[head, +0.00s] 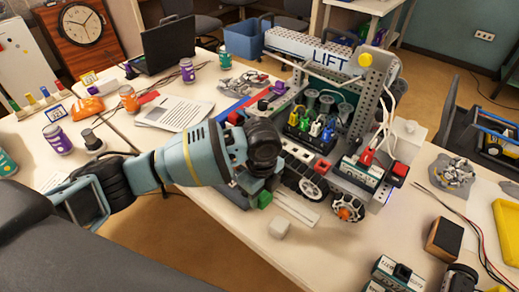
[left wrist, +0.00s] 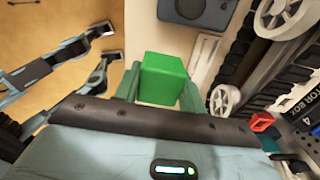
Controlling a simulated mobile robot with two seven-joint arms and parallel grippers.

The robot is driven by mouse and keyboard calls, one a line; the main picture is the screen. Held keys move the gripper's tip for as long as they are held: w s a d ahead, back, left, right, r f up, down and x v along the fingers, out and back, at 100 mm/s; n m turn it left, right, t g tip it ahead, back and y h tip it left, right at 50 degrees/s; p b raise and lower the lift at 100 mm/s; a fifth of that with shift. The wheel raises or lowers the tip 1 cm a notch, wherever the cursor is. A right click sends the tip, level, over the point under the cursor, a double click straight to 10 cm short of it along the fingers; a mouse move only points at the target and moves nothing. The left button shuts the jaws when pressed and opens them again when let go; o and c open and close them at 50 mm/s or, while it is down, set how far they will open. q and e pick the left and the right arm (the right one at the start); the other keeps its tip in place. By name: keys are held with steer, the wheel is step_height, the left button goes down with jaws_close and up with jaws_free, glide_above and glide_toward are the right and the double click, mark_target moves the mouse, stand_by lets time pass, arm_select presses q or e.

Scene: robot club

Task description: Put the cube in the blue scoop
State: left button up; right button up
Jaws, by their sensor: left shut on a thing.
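My left gripper (left wrist: 160,92) is shut on the green cube (left wrist: 163,78), which sits between its two fingers. In the head view the green cube (head: 265,199) shows just below the gripper's dark wrist, over the table beside the wheeled robot model. Part of it is hidden by the gripper. I cannot clearly pick out the blue scoop in either view; the arm covers part of the table there. My right gripper is not in view.
A wooden block (head: 444,238) lies at the right. The front middle of the table is clear.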

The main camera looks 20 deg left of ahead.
arm_select(q)
steer(key=s+a+r+n, duration=0.4)
steer(key=r+n, duration=0.1)
steer(key=n, duration=0.6)
steer(key=s+a+r+n, duration=0.3)
steer(key=s+r+n, duration=0.2)
steer(key=n, duration=0.6)
steer(key=shift+a+n, duration=0.35)
steer(key=shift+n, duration=0.05)
